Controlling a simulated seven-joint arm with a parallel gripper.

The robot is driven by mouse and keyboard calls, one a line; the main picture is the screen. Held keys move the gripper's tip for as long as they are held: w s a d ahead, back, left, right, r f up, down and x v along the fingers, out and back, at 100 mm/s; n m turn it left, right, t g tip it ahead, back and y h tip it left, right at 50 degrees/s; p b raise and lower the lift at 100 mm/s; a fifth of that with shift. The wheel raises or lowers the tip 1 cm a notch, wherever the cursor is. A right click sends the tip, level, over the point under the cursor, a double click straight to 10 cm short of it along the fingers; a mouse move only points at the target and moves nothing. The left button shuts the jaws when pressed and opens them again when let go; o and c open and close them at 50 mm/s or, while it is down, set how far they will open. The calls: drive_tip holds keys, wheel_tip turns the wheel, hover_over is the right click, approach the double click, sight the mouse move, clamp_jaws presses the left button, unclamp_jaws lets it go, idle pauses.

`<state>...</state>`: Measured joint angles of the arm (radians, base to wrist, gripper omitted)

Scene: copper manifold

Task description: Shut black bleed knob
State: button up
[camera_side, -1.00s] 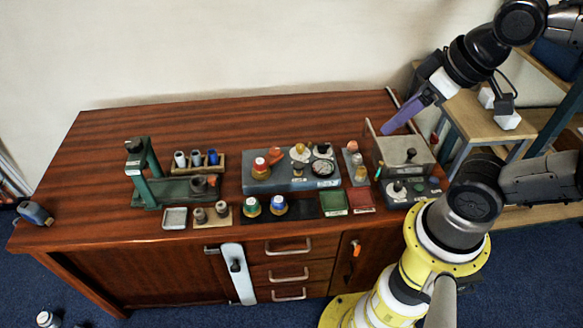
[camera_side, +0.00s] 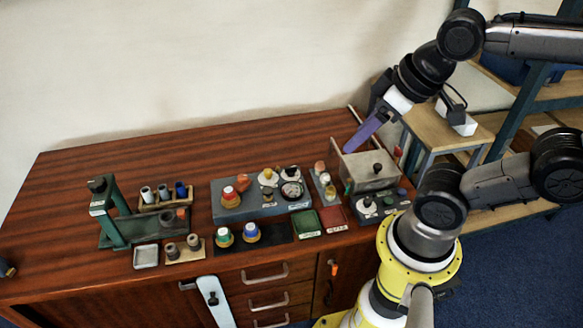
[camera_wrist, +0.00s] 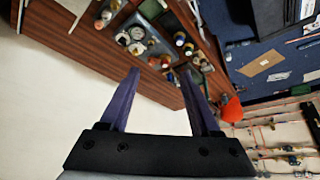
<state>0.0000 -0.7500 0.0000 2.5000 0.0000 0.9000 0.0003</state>
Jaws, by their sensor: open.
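The grey manifold block (camera_side: 234,208) sits mid-table in the side view. It carries a red-and-white knob, an orange-red lever, a yellow knob and a round gauge. A black knob (camera_side: 291,169) on a white disc stands at its back right. Another black knob (camera_side: 367,201) on a white disc is on a small dark unit at the right; I cannot tell from labels which is the bleed knob. My gripper (camera_side: 349,150), with purple fingers, is above the table's back right, apart from both knobs. In the wrist view my gripper (camera_wrist: 160,73) is open and empty.
A grey box (camera_side: 370,180) with a black-topped knob stands below my gripper, close by. A green stand (camera_side: 108,220) is at the left. Several loose knobs, a green tray (camera_side: 306,223) and a red tray (camera_side: 333,218) lie in front. The table's back left is clear.

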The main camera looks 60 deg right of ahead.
drive_tip(key=shift+c, duration=0.9)
drive_tip(key=w+a+r+m+y, duration=0.1)
drive_tip(key=w+a+r+m, duration=0.15)
drive_tip(key=w+m, duration=0.35)
drive_tip(key=m+g+y, duration=0.2)
drive_tip(key=m, duration=1.6)
hover_over(291, 167)
drive_tip(key=s+a, duration=0.1)
drive_tip(key=a, duration=0.2)
wheel_tip(291, 167, down, 12)
drive_tip(key=s+d+f+m, duration=0.3)
drive_tip(key=d+f, duration=0.4)
drive_tip(key=f, duration=0.2)
drive_tip(key=x, duration=1.3)
drive_tip(key=shift+s+a+f, duration=0.1)
drive_tip(key=shift+s+a, duration=0.05)
clamp_jaws()
